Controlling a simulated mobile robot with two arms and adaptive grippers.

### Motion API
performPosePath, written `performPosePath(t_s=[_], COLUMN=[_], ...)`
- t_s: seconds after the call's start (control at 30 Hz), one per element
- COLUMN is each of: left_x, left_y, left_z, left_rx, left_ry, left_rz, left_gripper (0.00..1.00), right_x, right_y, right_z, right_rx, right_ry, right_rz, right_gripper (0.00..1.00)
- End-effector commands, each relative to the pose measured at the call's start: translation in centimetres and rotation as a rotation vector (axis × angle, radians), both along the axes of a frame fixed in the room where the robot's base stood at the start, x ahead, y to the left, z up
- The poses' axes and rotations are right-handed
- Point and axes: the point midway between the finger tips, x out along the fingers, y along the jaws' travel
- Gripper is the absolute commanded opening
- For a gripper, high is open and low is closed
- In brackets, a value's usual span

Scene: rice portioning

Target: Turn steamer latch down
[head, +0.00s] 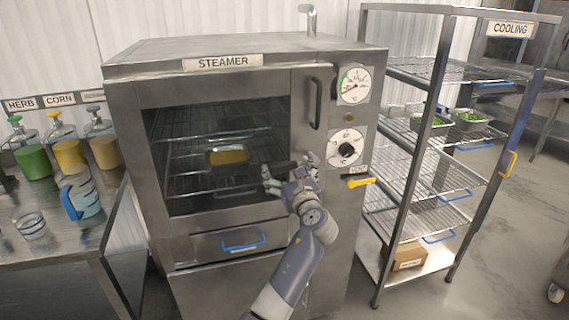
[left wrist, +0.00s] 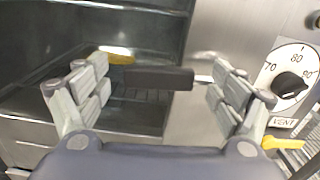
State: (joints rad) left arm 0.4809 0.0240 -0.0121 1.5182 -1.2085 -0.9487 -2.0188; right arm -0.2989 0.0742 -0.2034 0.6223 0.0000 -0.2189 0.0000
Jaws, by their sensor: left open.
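The steamer (head: 125,100) is a steel cabinet with a dark window in its front. A dark bar-shaped latch (head: 284,166) lies roughly level by the window's lower right side. In the left wrist view the latch (left wrist: 158,78) points left from a short silver stem. My left gripper (head: 291,181) is in front of the steamer at the latch. Its fingers are open, and the latch shows between them in the left wrist view, with gaps to both fingers (left wrist: 152,90). I cannot tell how far in depth the latch is from the fingers. My right gripper is not in view.
A vertical dark handle (head: 317,103), a gauge (head: 354,85), a dial (head: 346,146) and a yellow lever (head: 358,182) are on the steamer's right side. A pan (head: 228,156) of yellow food sits inside. The cooling rack (head: 399,170) stands right, a steel table (head: 75,240) left.

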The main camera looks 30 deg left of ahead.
Motion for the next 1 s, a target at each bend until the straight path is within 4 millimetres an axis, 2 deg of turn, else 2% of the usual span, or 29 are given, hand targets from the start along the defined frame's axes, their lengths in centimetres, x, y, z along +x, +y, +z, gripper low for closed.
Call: performPosePath(t_s=[0.03, 0.2, 0.6, 0.87, 0.9, 1.0], left_x=[0.5, 1.6, 2.0, 2.0, 2.0, 2.0], left_y=[0.8, 1.9, 2.4, 2.4, 2.4, 2.4], left_z=[0.2, 0.0, 0.0, -0.1, 0.0, -0.1], left_rx=[0.000, 0.000, -0.001, -0.001, -0.001, -0.002], left_ry=[0.001, 0.000, -0.002, -0.001, -0.001, -0.002], left_rz=[0.003, 0.001, 0.000, 0.000, 0.000, 0.000], left_gripper=[0.88, 0.88, 0.88, 0.29, 0.23, 0.23], right_x=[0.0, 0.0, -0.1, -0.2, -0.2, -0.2], right_y=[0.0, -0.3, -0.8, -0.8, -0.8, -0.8], right_z=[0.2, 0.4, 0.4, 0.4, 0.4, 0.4], right_rx=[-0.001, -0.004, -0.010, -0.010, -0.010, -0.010], right_ry=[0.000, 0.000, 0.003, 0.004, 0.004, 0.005], right_rz=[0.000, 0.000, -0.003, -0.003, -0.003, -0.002], right_gripper=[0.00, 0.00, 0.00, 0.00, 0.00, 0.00])
